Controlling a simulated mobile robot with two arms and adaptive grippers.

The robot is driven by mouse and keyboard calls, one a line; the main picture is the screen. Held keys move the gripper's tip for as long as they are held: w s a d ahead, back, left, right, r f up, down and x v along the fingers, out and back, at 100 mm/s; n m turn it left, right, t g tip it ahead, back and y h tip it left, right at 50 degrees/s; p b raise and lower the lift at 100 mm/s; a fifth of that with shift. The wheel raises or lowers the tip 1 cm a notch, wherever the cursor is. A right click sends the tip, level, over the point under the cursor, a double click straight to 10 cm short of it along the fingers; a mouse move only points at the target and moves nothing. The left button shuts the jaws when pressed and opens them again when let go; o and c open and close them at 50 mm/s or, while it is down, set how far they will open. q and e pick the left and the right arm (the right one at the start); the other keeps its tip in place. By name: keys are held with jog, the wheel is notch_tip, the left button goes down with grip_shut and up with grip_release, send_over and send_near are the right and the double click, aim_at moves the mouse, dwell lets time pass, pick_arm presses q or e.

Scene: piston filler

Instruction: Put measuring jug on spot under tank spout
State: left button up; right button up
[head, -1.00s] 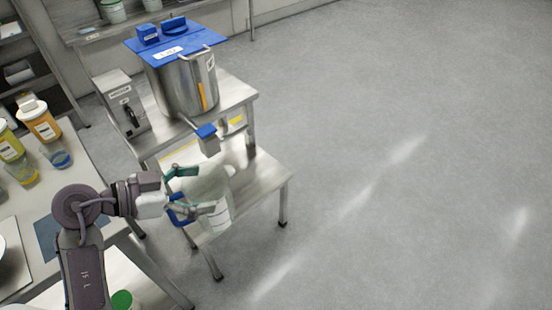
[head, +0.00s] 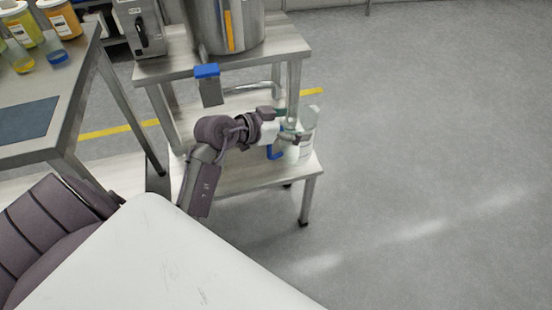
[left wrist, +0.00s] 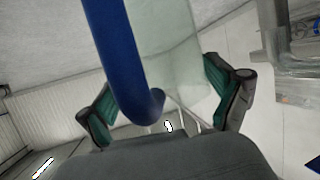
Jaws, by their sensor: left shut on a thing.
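The measuring jug (head: 308,122) is translucent with a blue handle (head: 275,152). My left gripper (head: 290,133) is shut on it, with the handle between the fingers in the left wrist view (left wrist: 130,60). The jug looks about upright over the right part of the low shelf (head: 230,178); I cannot tell whether it touches it. The steel tank (head: 213,22) stands on the upper level of the stand. Its spout (head: 210,92), with a blue top, points down, left of the jug. My left arm covers part of the shelf below the spout. My right gripper is out of view.
The stand's upper top (head: 165,68) and its legs are close to my left arm. A grey control box (head: 142,28) sits beside the tank. A table (head: 75,75) with several jars is at the left. The floor at the right is clear.

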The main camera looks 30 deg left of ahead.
pick_arm(q)
jog(key=shift+n+t+y, duration=0.3)
jog(key=shift+n+y, duration=0.1)
jog(key=shift+y, duration=0.1)
jog(key=f, duration=0.1)
jog(key=w+a+f+b, duration=0.1)
jog(key=f, duration=0.1)
jog(key=w+a+f+b, duration=0.1)
jog(key=f, duration=0.1)
pick_arm(e)
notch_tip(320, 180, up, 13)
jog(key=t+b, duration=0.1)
jog(key=b, duration=0.3)
pick_arm(q)
jog(key=w+a+f+b, duration=0.3)
jog(key=w+a+f, duration=0.2)
jog(key=a+f, duration=0.4)
jog(key=shift+w+a+f+b, duration=0.2)
jog(key=shift+f+b, duration=0.1)
jog(key=shift+f, duration=0.2)
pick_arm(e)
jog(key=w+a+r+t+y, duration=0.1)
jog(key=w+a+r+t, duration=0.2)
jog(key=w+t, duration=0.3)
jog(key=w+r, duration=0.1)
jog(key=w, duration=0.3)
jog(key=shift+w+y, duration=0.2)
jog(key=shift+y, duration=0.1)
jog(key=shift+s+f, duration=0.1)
